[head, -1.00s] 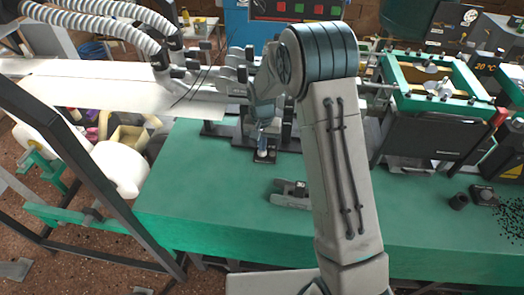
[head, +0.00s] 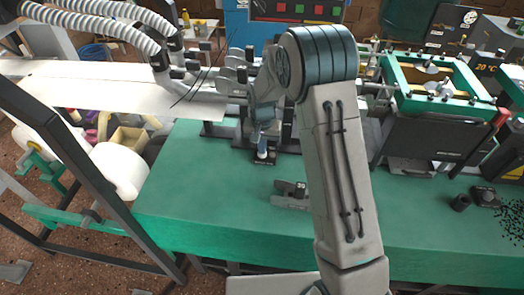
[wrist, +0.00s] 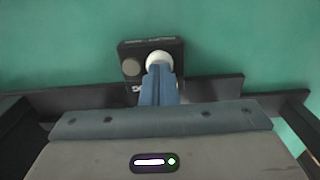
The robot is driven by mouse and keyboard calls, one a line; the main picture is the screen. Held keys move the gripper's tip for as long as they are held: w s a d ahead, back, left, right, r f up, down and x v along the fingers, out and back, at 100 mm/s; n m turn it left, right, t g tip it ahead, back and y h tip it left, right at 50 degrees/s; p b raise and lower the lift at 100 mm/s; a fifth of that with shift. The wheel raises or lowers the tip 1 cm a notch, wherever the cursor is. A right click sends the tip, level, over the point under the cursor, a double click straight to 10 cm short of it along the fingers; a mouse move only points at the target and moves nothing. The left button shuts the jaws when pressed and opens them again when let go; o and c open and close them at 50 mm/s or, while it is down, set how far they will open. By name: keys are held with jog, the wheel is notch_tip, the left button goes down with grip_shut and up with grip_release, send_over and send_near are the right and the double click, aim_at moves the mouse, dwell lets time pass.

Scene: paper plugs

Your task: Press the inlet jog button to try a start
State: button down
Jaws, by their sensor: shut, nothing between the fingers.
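A small black button box (wrist: 125,50) lies on the green bench and shows in the wrist view with a white round button (wrist: 158,57) and a grey round button (wrist: 131,67) to its left. Its lettering is too small to read. My gripper (wrist: 160,72) is shut and empty, its blue fingertips overlapping the near part of the white button. I cannot tell whether they touch or press it. In the head view my gripper (head: 262,153) points down onto the box (head: 264,161), which the fingers partly hide.
The green bench (head: 215,195) is clear left of the box. A dark tool-like block (head: 290,196) lies in front, near my forearm. Machine frames stand behind the box. A second small black box (head: 486,196) and black pellets (head: 514,228) are at the right.

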jog(key=shift+r, duration=0.1)
jog(key=shift+r+p, duration=0.65)
jog(key=shift+r, duration=0.45)
jog(key=shift+r+p, duration=0.8)
jog(key=shift+r, duration=0.7)
jog(key=shift+r, duration=0.1)
jog(key=s+d+r+n+t, duration=0.1)
jog(key=s+d+r, duration=0.3)
jog(key=s+r, duration=0.3)
jog(key=s+d+r+t, duration=0.1)
jog(key=s+d+r, duration=0.2)
jog(key=s+r, duration=0.35)
jog(key=s+d+r, duration=0.2)
jog(key=s, duration=0.5)
jog(key=s+d+r+n+t, duration=0.1)
jog(key=s+d+r, duration=0.1)
jog(key=s, duration=0.6)
jog(key=shift+d+r, duration=0.25)
jog(key=shift+r, duration=0.45)
